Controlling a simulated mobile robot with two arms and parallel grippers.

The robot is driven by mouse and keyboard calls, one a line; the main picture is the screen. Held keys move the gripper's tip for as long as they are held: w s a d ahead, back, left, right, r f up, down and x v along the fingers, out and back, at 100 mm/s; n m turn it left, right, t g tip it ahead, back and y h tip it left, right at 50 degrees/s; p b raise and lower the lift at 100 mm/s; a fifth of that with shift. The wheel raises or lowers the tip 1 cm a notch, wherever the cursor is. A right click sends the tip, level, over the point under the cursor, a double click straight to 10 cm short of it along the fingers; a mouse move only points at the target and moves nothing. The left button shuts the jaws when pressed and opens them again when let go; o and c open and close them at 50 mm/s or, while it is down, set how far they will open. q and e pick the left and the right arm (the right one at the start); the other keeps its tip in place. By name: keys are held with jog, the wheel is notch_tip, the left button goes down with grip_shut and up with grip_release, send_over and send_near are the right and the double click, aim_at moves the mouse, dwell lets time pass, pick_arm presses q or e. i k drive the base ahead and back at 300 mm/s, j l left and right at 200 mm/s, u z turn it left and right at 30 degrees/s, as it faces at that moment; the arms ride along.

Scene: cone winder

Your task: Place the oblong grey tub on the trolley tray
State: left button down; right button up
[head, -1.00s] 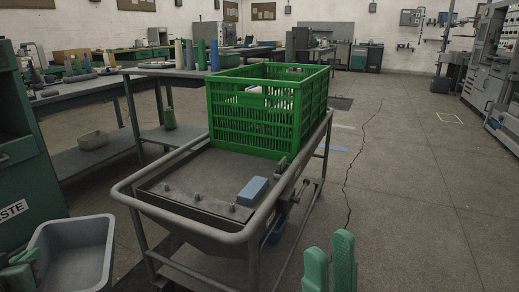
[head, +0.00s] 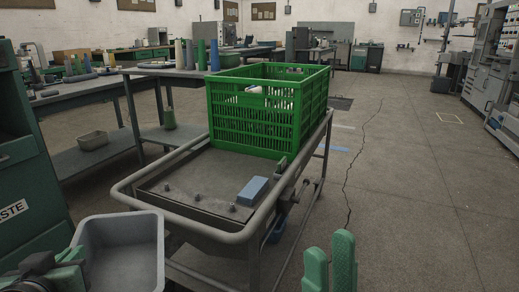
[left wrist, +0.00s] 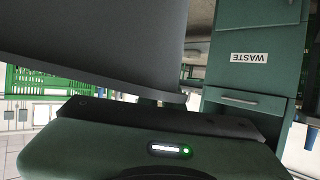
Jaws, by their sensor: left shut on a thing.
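The oblong grey tub (head: 118,255) is at the lower left of the head view, upright, its inside looking empty. My left gripper (head: 72,262) is shut on the tub's left side; the fingertips are largely hidden. In the left wrist view the tub is the large dark grey shape (left wrist: 100,40) at the top. The trolley tray (head: 165,178) lies beyond the tub and to its right, inside a tubular rail. The tub is apart from the tray, on the near side of the rail. My right gripper (head: 329,250) is at the bottom right, nothing visible in it.
A green crate (head: 255,130) fills the far end of the trolley. A blue block (head: 252,190) and several small knobs (head: 200,200) are on the tray's near part. A green waste cabinet (head: 28,190) stands at the left. The floor to the right is clear.

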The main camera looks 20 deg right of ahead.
aim_at(218, 174)
jog(key=i+l+z, duration=0.15)
jog(key=i+z, duration=0.15)
jog(key=i, duration=0.2)
jog(key=i+l+z, duration=0.1)
jog(key=i, duration=0.4)
jog(key=l, duration=0.1)
